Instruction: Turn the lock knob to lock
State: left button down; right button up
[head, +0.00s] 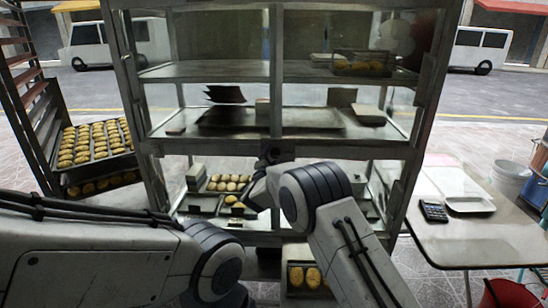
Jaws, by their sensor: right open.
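A tall metal cabinet (277,80) with glass-like panels and several shelves stands in the middle of the head view, with a vertical post down its centre. My right gripper (270,156) is at the centre post, just below the middle shelf. It is small and dark here, and its fingers are hard to make out; it is open. I cannot make out the lock knob; it may be hidden at the gripper. Whether the gripper touches anything there is unclear. My left arm reaches in from the left across the lower front; its gripper is out of view.
Trays of buns (226,184) sit on the lower shelves. A rack (45,130) with pastry trays stands at left. At right, a table (470,238) holds a calculator (433,211) and a white tray (470,205). A red bucket (510,294) stands at the lower right.

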grip_shut()
jog(key=shift+f+n, duration=0.1)
jog(key=shift+n, duration=0.2)
jog(key=n+b, duration=0.1)
jog(key=n, duration=0.2)
jog(key=shift+f+n+t, duration=0.1)
jog(key=shift+n+t, duration=0.2)
jog(key=shift+n, duration=0.1)
jog(key=n, duration=0.2)
jog(key=n+b, duration=0.1)
jog(key=n, duration=0.1)
jog(key=shift+n+t+y, duration=0.3)
jog(key=shift+n, duration=0.1)
jog(key=n, duration=0.5)
jog(key=shift+d+f+y+b, duration=0.1)
jog(key=shift+y+b, duration=0.2)
jog(key=shift+y, duration=0.1)
jog(key=n+y, duration=0.1)
jog(key=n, duration=0.4)
jog(key=shift+t, duration=0.4)
jog(key=shift+n, duration=0.4)
jog(key=shift+f, duration=0.1)
